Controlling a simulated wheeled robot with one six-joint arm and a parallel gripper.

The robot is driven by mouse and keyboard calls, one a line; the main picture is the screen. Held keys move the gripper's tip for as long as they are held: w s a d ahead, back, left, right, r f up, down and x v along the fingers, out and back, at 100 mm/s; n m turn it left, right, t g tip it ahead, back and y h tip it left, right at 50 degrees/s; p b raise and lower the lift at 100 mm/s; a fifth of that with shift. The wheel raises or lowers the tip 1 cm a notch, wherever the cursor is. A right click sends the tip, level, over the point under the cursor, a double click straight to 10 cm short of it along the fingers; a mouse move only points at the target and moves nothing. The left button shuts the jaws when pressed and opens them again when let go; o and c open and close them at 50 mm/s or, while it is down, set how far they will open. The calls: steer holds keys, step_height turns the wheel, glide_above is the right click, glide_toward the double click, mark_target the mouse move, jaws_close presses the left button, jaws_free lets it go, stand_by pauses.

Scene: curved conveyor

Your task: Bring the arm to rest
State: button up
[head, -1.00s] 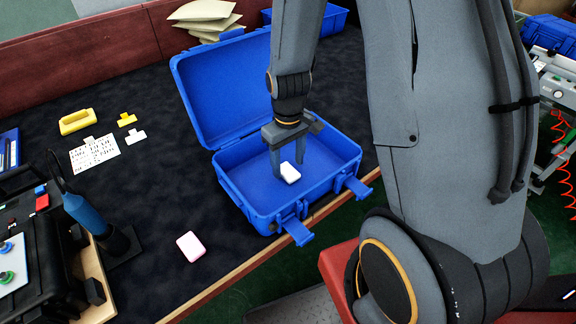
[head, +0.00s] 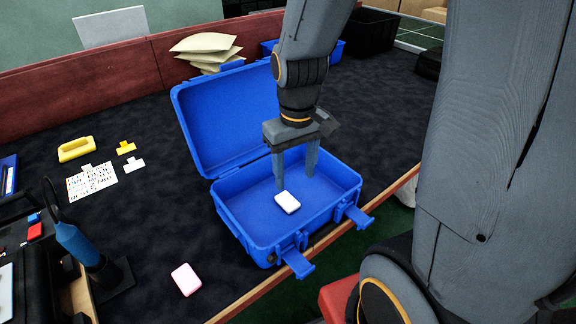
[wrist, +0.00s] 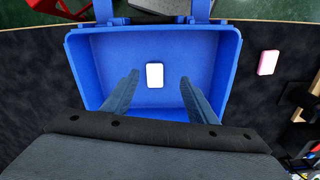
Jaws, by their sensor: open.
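My gripper (head: 296,180) is open and empty, pointing down over the blue case. In the wrist view its two fingers (wrist: 159,80) stand wide apart with nothing between them. The open blue case (head: 236,208) stands on the dark table with its lid tilted back. A white block (head: 287,202) lies flat on the case floor, apart from the fingers; it also shows in the wrist view (wrist: 155,75).
A pink-edged block (head: 186,280) lies on the table in front of the case. A yellow handle-like piece (head: 77,149), small tags and a printed sheet (head: 92,182) lie to the left. Pale pouches (head: 207,46) and a blue bin (head: 335,49) are behind the case.

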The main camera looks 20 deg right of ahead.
steer(key=shift+m, duration=0.9)
steer(key=s, duration=0.4)
steer(key=shift+s+r, duration=0.2)
steer(key=shift+r, duration=0.05)
